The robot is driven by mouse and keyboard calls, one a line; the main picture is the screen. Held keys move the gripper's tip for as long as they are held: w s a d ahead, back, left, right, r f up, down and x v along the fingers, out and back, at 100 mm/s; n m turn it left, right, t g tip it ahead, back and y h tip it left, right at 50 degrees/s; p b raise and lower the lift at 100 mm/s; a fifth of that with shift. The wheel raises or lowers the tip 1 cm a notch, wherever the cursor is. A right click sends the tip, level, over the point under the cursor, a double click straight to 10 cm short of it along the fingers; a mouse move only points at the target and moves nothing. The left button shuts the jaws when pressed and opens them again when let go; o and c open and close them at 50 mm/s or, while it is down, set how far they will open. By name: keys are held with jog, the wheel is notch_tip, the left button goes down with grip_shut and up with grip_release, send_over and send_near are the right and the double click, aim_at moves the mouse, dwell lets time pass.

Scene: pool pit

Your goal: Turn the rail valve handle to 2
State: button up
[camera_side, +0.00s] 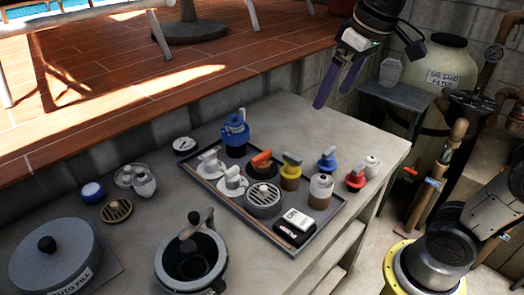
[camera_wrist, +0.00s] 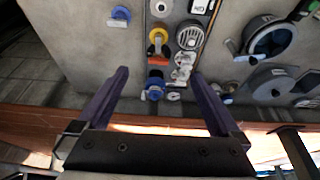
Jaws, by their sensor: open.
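Several valve-like handles stand on the bench; no label or number 2 is readable, so I cannot tell which is the rail valve handle. In the side view, an orange handle (camera_side: 262,159) sits on a black base, a grey handle (camera_side: 291,158) on a yellow body, and two white handles (camera_side: 233,176) on pale discs. A blue handle (camera_side: 328,157) and a red one (camera_side: 355,178) stand by the tray's right edge. My gripper (camera_side: 332,98) is open and empty, in the air above the bench's back edge. In the wrist view, its purple fingers (camera_wrist: 160,73) straddle the blue pump's end of the tray, touching nothing.
The shallow tray (camera_side: 320,236) also holds a blue pump (camera_side: 235,134), a round drain (camera_side: 263,198), a bottle (camera_side: 321,190) and a black box (camera_side: 295,226). A skimmer pot (camera_side: 190,258) and a grey lid (camera_side: 52,258) stand front left.

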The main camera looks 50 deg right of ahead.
jog(key=w+f+g, duration=0.2)
jog(key=w+f, duration=0.1)
jog(key=w, duration=1)
jog(key=g, duration=0.2)
send_over(262, 154)
notch_tip(262, 154, down, 8)
notch_tip(262, 154, down, 14)
jog(key=shift+a+r, duration=0.1)
jog(key=shift+c, duration=0.3)
jog(key=c, duration=1)
